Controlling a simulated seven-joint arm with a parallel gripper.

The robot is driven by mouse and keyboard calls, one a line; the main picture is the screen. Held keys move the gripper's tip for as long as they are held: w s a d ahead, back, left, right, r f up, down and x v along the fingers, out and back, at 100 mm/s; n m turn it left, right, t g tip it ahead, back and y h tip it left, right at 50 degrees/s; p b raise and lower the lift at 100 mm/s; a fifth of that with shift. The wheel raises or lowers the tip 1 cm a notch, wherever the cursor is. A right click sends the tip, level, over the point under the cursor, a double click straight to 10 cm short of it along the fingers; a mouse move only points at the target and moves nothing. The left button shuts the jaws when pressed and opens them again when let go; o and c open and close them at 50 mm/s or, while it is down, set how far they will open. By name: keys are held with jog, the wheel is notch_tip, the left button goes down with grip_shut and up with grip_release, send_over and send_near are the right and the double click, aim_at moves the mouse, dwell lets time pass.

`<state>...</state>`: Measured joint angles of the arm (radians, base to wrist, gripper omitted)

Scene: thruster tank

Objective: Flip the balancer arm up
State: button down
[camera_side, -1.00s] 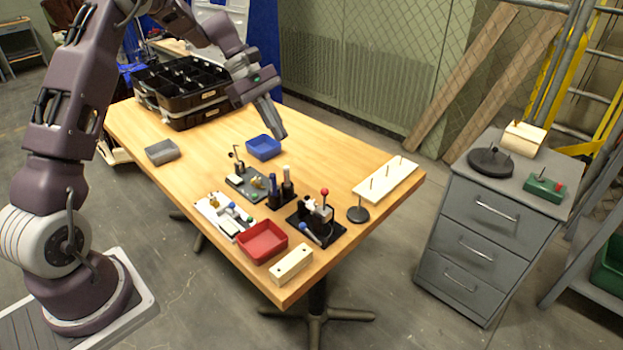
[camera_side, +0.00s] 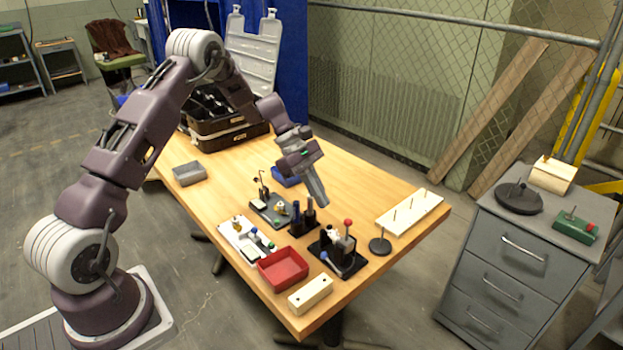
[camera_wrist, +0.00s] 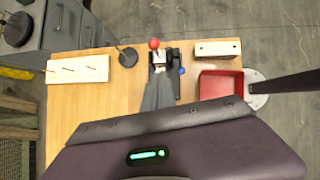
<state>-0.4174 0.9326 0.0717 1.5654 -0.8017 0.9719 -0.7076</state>
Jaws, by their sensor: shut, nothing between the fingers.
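A mechanism on a black base (camera_side: 352,266) stands near the table's front right. It has an upright lever with a red ball (camera_side: 348,222) and a lower lever with a blue ball (camera_side: 337,271). I cannot tell which part is the balancer arm. My gripper (camera_side: 323,203) is shut and empty, pointing down above and behind this mechanism, apart from it in the side view. In the wrist view my fingertips (camera_wrist: 158,76) overlap the mechanism's near side. The red ball (camera_wrist: 154,44) shows beyond them and the blue ball (camera_wrist: 181,71) to their right.
A red tray (camera_side: 283,282) and a pale block (camera_side: 311,308) lie in front. Black posts (camera_side: 303,230) and small fixtures (camera_side: 270,208) stand left of the mechanism. A round black stand (camera_side: 380,246) and pegboard (camera_side: 409,226) are right. A blue tray (camera_side: 283,180) is partly hidden behind my gripper.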

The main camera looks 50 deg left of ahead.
aim_at(350, 223)
jog(key=d, duration=0.1)
jog(key=d+f, duration=0.1)
jog(key=d, duration=0.1)
jog(key=w+d, duration=0.1)
jog(key=shift+d+f, duration=0.25)
jog(key=shift+f, duration=0.05)
jog(key=shift+d+r+y, duration=0.2)
jog(key=shift+d+y, duration=0.5)
jog(key=shift+d+r+y, duration=0.15)
jog(key=shift+d+y, duration=1)
jog(key=shift+y, duration=0.05)
jog(key=d+f+m+y, duration=0.1)
jog(key=d+f+y, duration=0.6)
jog(key=d+y, duration=0.2)
jog(key=shift+d+f+y, duration=0.2)
jog(key=shift+d+y, duration=0.2)
jog(key=shift+y, duration=0.9)
